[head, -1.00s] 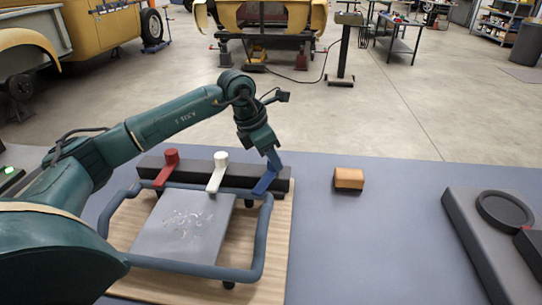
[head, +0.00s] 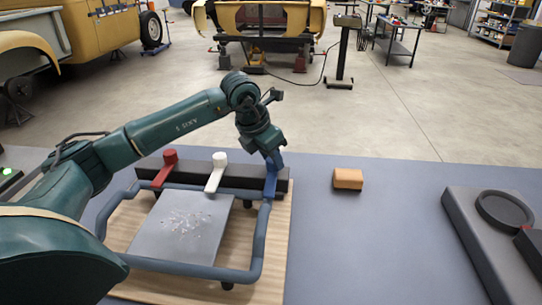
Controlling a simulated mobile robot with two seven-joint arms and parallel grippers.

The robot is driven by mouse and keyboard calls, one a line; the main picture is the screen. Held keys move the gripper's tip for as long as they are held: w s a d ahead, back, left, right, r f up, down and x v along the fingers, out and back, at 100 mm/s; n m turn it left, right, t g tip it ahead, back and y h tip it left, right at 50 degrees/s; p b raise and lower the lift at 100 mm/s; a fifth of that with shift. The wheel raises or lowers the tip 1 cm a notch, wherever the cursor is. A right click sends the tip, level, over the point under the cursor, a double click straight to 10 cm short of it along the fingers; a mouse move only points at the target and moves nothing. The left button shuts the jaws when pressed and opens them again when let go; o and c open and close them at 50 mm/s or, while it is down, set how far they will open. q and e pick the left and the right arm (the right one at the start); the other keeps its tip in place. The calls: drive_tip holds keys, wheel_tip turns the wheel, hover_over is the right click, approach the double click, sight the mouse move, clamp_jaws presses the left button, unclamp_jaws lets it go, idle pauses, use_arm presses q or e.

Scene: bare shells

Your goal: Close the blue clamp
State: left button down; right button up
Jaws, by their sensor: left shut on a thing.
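The blue clamp (head: 271,182) is at the right end of a black bar (head: 240,181). Its arm points toward the front, over the blue-grey tube frame. My left gripper (head: 274,155) is shut on the top of the blue clamp; its fingers are mostly hidden behind the gripper body. A white clamp (head: 216,172) and a red clamp (head: 166,168) stand to the left on the same bar, both with arms pointing to the front. My right gripper is not in view.
The tube frame (head: 258,245) surrounds a grey plate (head: 178,230) on a wooden board (head: 280,225). An orange-brown block (head: 348,179) lies to the right. A dark grey fixture with a ring (head: 505,210) is at the far right. The table between is clear.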

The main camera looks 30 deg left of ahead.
use_arm(q)
drive_tip(key=c, duration=1)
unclamp_jaws()
drive_tip(key=shift+r, duration=0.1)
drive_tip(key=v, duration=1.3)
drive_tip(key=shift+r, duration=0.1)
drive_tip(key=shift+d, duration=0.1)
